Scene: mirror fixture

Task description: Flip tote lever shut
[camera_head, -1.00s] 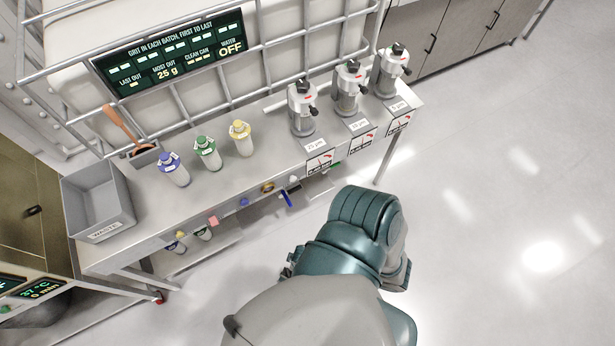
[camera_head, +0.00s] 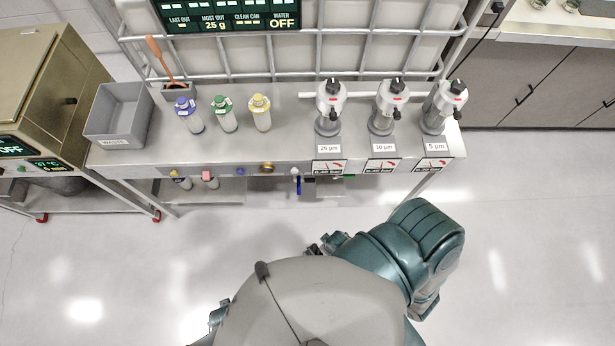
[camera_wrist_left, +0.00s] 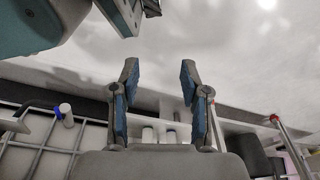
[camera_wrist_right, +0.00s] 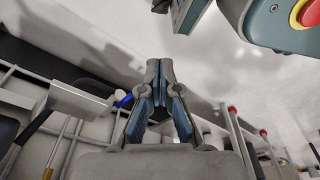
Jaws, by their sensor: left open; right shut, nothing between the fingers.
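The tote (camera_head: 210,45) is a white tank in a grey bar cage behind the bench. A blue lever (camera_head: 298,186) hangs roughly upright below the bench's front edge in the head view; I cannot tell for sure that it is the tote lever. A blue handle-like piece (camera_wrist_right: 124,100) shows left of the fingers in the right wrist view. My right gripper (camera_wrist_right: 159,68) is shut and empty, apart from that piece. My left gripper (camera_wrist_left: 158,75) is open and empty. In the head view my own body hides most of both grippers.
The steel bench (camera_head: 270,140) holds a grey waste bin (camera_head: 118,115), blue-, green- and yellow-capped bottles (camera_head: 223,115) and three filter housings (camera_head: 382,105). Gauges line its front edge. An oven-like unit (camera_head: 50,90) stands left. The floor (camera_head: 530,220) in front is clear.

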